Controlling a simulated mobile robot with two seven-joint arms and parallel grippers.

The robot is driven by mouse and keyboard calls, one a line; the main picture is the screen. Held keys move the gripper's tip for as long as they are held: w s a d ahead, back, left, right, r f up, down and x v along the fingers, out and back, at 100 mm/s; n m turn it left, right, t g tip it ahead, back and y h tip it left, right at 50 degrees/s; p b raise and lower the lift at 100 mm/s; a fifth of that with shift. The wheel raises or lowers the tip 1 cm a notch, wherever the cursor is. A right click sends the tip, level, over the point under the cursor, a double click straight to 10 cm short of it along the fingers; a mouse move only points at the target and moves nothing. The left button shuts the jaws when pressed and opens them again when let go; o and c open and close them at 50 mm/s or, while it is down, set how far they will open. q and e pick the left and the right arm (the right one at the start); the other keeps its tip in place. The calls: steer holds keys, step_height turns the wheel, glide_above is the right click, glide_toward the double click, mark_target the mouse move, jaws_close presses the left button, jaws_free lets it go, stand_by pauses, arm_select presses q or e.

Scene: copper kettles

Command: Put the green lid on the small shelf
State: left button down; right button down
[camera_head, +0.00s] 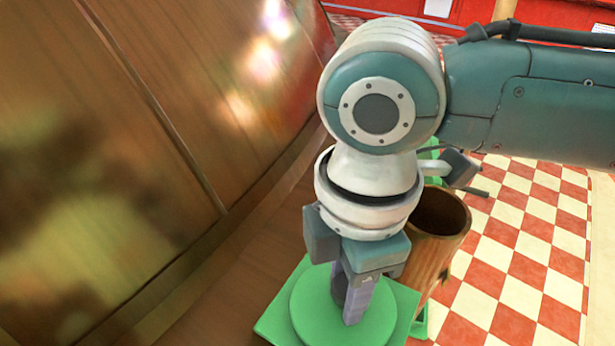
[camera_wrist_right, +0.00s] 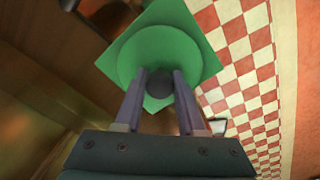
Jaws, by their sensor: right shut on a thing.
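The green lid (camera_head: 310,308) is a round disc with a dark knob, also seen in the right wrist view (camera_wrist_right: 135,58). My right gripper (camera_head: 352,312) points down and is shut on the knob, with one finger on each side in the right wrist view (camera_wrist_right: 161,78). A flat green square, which looks like the small shelf (camera_head: 272,322), lies directly under the disc, its corners showing around it (camera_wrist_right: 205,62). I cannot tell whether the lid touches the square or hovers just above it. My left gripper is not in view.
A hollow wooden container (camera_head: 452,250) stands close to the right of my right gripper. A large curved copper-brown kettle wall (camera_head: 110,150) fills the left. A red and white checkered floor (camera_head: 520,250) lies open at the right.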

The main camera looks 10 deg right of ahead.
steer(key=c, duration=0.5)
jaws_free()
steer(key=shift+f, duration=0.1)
step_height(320, 180, up, 11)
steer(key=p, duration=0.5)
steer(key=s+a+m+y, duration=0.2)
steer(key=s+a+y, duration=0.1)
steer(key=s+a, duration=0.15)
steer(key=s+d+f+m+t+h, duration=0.1)
steer(key=s+d+m, duration=0.1)
steer(key=d+m, duration=0.2)
steer(key=s+d+m+t+h, duration=0.1)
steer(key=s+d+m, duration=0.2)
steer(key=d+m, duration=0.2)
steer(key=s+d+f+m+t, duration=0.1)
steer(key=s+d+m, duration=0.1)
steer(key=d+m, duration=0.3)
steer(key=shift+s+f+t+h, duration=0.3)
steer(key=shift+s+f+h, duration=0.05)
steer(key=shift+s+h, duration=0.05)
